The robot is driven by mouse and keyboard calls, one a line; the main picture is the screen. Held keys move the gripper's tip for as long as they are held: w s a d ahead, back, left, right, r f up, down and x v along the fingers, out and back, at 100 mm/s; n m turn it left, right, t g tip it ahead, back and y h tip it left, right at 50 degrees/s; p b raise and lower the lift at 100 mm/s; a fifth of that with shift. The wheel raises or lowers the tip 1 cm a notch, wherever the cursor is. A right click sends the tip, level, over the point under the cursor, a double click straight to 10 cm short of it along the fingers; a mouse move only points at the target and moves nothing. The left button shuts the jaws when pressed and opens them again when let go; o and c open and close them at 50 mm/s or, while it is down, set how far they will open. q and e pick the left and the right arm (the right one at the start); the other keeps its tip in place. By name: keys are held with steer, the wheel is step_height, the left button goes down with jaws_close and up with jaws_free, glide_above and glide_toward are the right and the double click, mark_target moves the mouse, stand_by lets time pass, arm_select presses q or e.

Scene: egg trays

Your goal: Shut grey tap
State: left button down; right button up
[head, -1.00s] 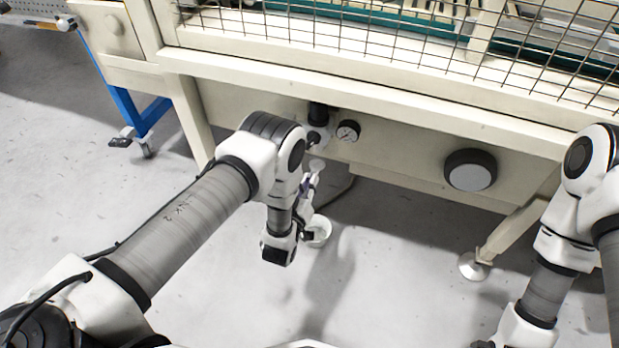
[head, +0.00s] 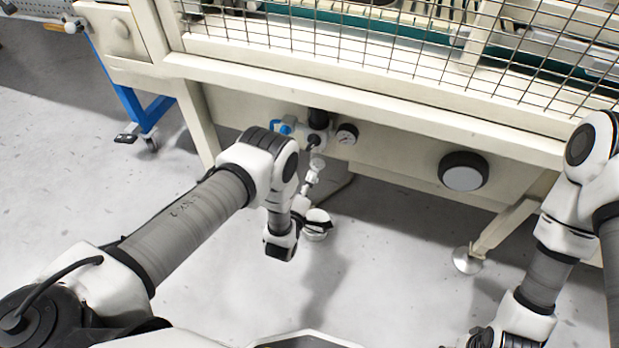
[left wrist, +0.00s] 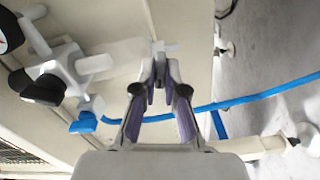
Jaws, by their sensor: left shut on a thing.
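The grey tap (left wrist: 165,46) is a small pale T-shaped piece in the left wrist view, ahead of a white valve body (left wrist: 65,70). In the head view the tap (head: 317,164) hangs below the valve under the bench's front beam. My left gripper (left wrist: 160,64) points at it, and its purple-padded fingers are shut on the tap's end. In the head view this gripper (head: 313,178) reaches up to the tap from below, partly small and blurred. My right gripper is not visible; only my right arm shows at the right edge.
A blue tap (head: 282,127) sits left of the valve, with a blue hose (left wrist: 260,95) in the left wrist view. A mesh guard lies above. The floor in front is clear.

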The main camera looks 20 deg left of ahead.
arm_select(q)
steer(key=shift+w+a+r+n+p, duration=0.1)
steer(key=shift+w+r+n+p, duration=0.1)
steer(key=shift+n, duration=0.5)
steer(key=shift+w+r+n+p, duration=0.1)
steer(key=shift+n+p, duration=0.1)
steer(key=shift+n, duration=0.5)
steer(key=c, duration=1.2)
jaws_free()
steer(key=shift+c, duration=0.2)
steer(key=shift+f, duration=0.2)
steer(key=shift+s+f, duration=0.1)
steer(key=shift+s, duration=0.05)
steer(key=s, duration=0.7)
steer(key=shift+s, duration=0.2)
